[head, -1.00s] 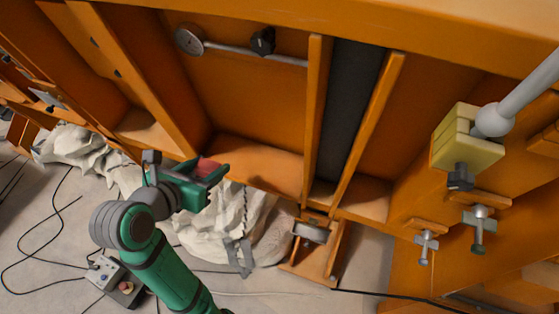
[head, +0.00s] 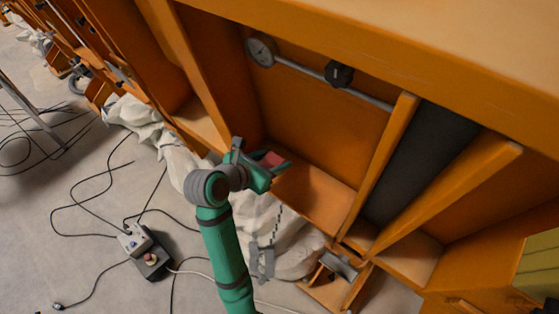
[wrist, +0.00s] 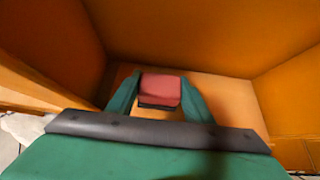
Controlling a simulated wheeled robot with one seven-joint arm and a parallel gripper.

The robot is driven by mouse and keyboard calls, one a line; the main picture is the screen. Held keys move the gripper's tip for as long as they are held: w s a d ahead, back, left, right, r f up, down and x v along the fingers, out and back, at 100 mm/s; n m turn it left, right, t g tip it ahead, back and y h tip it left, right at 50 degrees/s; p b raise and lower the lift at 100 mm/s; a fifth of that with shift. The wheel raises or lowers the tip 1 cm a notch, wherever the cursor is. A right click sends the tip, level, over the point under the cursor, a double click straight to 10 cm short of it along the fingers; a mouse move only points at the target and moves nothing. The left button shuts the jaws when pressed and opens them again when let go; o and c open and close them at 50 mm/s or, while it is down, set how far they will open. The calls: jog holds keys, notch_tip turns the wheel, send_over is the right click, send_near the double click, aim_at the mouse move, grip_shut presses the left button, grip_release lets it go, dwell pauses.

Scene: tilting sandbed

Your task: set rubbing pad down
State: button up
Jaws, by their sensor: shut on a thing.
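The rubbing pad (wrist: 160,90) is a small reddish block with a dark lower edge. It sits between the two green fingers of my gripper (wrist: 160,104) in the wrist view, and the fingers are shut on it. In the head view the pad (head: 272,158) shows as a small red patch at my gripper (head: 280,168), in front of an open orange compartment. In the wrist view an orange compartment floor (wrist: 232,97) lies beyond and below the pad. I cannot tell whether the pad touches it.
An orange divider (head: 378,165) and a dark grey panel (head: 425,160) stand right of the compartment. A control box (head: 146,252) with cables lies on the floor.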

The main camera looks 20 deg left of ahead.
aim_at(275, 165)
jog(key=shift+w+a+f, duration=0.1)
jog(key=shift+w+f, duration=0.15)
jog(key=shift+f, duration=0.15)
jog(key=f, duration=0.1)
jog(key=w+f, duration=0.1)
jog(key=f, duration=0.1)
jog(key=shift+f, duration=0.1)
jog(key=shift+s+f, duration=0.15)
jog(key=shift+f, duration=0.05)
jog(key=shift+s+f, duration=0.1)
jog(key=shift+s, duration=0.05)
jog(key=o, duration=1)
